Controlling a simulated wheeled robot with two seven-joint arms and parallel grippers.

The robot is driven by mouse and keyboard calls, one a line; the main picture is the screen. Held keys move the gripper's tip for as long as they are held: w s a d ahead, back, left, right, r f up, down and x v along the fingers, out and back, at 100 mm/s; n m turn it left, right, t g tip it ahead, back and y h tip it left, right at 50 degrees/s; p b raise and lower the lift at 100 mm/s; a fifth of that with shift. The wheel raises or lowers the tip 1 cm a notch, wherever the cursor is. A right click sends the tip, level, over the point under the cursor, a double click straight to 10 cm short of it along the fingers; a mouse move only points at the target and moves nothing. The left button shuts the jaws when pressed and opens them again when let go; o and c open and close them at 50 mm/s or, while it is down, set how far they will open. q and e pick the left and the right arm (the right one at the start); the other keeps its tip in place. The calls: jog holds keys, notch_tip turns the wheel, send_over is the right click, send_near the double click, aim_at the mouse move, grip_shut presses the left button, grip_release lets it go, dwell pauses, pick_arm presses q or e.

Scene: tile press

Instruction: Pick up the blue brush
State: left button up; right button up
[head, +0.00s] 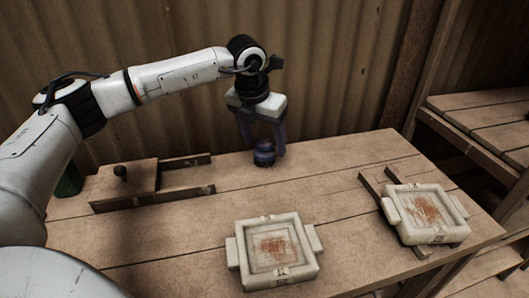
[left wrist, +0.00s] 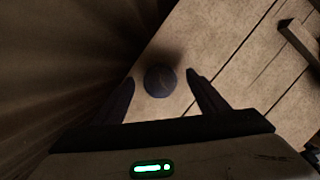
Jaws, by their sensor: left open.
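The blue brush (head: 264,154) stands on the wooden table near its back edge, a small dark blue round thing. My left gripper (head: 264,152) points down over it with its fingers open on either side. In the left wrist view the brush's round top (left wrist: 160,81) shows between and just beyond the two fingertips (left wrist: 160,77), with a gap on each side. I cannot tell whether a finger touches it. My right gripper is not in view.
Two pale square press frames (head: 240,268) (head: 395,210) with reddish residue stand on the table's front and right. A wooden slide box with a knob (head: 124,190) is at left, a green container (head: 69,181) behind it. A corrugated wall (head: 330,70) rises close behind. The middle of the table (head: 200,225) is clear.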

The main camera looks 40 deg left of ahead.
aim_at(264, 140)
pick_arm(q)
jog(key=shift+w+f, duration=0.2)
jog(key=shift+f, duration=0.45)
jog(key=c, duration=1.1)
notch_tip(264, 140, up, 10)
jog(key=shift+r, duration=0.1)
jog(key=shift+c, duration=0.2)
